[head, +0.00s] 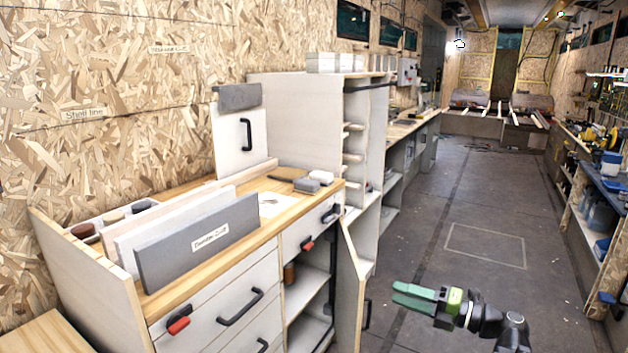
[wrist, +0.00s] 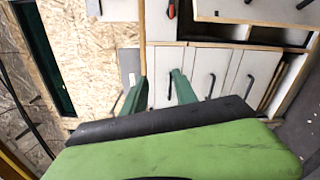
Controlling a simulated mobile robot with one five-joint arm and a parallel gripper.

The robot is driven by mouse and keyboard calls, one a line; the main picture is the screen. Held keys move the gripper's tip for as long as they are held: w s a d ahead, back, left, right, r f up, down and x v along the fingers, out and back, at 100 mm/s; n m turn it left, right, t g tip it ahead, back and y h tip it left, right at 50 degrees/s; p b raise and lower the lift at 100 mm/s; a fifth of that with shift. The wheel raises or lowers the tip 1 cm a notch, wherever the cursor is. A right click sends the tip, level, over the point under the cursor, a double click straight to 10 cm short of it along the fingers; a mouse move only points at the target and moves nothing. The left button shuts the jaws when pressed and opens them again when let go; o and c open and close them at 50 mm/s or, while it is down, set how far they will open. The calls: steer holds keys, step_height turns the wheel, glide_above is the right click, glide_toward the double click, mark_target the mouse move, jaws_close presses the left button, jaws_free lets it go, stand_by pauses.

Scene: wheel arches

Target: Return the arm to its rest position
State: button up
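My gripper (head: 394,293) has green fingers and points left in the head view, out over the floor to the right of the open cabinet door (head: 352,275). My dark arm links run from it to the lower right of that view. In the wrist view my gripper (wrist: 159,78) shows two green fingers with a clear gap between them. Nothing is held between them. The gripper does not visibly touch anything.
A workbench with drawers and a wooden top (head: 282,205) stands on the left. A shelving unit (head: 362,120) stands behind. The grey floor (head: 470,200) is clear down the aisle. A blue-topped bench (head: 597,180) lines the right.

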steer(key=s+a+f+n+g+h, duration=0.1)
steer(key=a+f+n+g, duration=0.3)
steer(key=a, duration=0.4)
steer(key=s+a+f+n+g+h, duration=0.2)
steer(key=a+f+n+g, duration=0.15)
steer(key=a+f, duration=0.4)
steer(key=s+d+f+n+g+h, duration=0.15)
steer(key=f+n+h, duration=0.3)
steer(key=n, duration=0.45)
steer(key=s+d+f+n+h, duration=0.1)
steer(key=d+f+n+h, duration=0.1)
steer(key=f+n+h, duration=0.35)
steer(key=d+f+n+h, duration=0.25)
steer(key=d+n, duration=0.55)
steer(key=n, duration=0.9)
step_height(320, 180, up, 29)
steer(key=p, duration=2.8)
steer(key=shift+s+f, duration=0.2)
steer(key=shift+s, duration=0.05)
